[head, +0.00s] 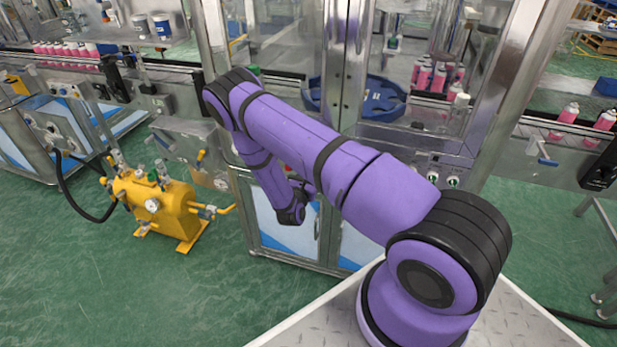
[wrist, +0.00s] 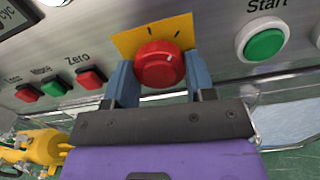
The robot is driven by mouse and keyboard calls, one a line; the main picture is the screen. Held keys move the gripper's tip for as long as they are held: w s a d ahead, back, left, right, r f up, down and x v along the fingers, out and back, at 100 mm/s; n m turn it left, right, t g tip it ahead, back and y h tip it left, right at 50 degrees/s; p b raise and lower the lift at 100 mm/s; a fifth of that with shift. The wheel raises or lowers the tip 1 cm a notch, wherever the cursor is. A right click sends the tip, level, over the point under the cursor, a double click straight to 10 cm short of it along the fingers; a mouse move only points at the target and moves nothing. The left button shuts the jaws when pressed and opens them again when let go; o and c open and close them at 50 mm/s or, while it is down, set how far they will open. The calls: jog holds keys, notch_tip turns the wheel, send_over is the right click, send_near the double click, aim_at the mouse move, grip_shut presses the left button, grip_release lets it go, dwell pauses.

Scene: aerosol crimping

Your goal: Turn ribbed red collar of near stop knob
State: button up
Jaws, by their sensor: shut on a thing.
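The red stop knob (wrist: 160,65) sits on a yellow backing plate (wrist: 126,41) on the metal panel in the wrist view. A small pale mark shows on its face. My gripper (wrist: 160,76) has its two blue-grey fingers on the left and right of the knob, shut on it. The ribs of the collar are too small to make out, and its lower side is partly hidden. In the head view my arm reaches to the machine front, and the gripper and this knob are hidden behind it.
A green Start button (wrist: 264,45) is right of the knob. In the head view a yellow pump unit (head: 160,205) stands on the green floor, left of the machine cabinet.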

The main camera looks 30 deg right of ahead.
jog(key=o, duration=0.9)
jog(key=shift+o, duration=0.2)
jog(key=v, duration=1)
jog(key=shift+s+a, duration=0.25)
jog(key=shift+a, duration=0.05)
jog(key=s+d+r+m+g, duration=0.2)
jog(key=r+m+g, duration=0.55)
jog(key=r, duration=0.75)
jog(key=s+d+r+m+g, duration=0.1)
jog(key=s+r+m+g, duration=0.2)
jog(key=r+m+g, duration=0.85)
jog(key=s+a+r+m+t+y, duration=0.2)
jog(key=s+a+r+t+y, duration=0.1)
jog(key=s+r, duration=0.4)
jog(key=s+a+r+m+t+y, duration=0.1)
jog(key=s+a+r+t+y, duration=0.3)
jog(key=s+r+t+y, duration=0.2)
jog(key=s+a+r+m+t+y, duration=0.2)
jog(key=s+a+r+t+y, duration=0.1)
jog(key=s+r, duration=0.7)
notch_tip(320, 180, up, 4)
jog(key=shift+f+m+t+y, duration=0.15)
jog(key=shift+m+t+y, duration=0.15)
jog(key=shift+t+y, duration=0.6)
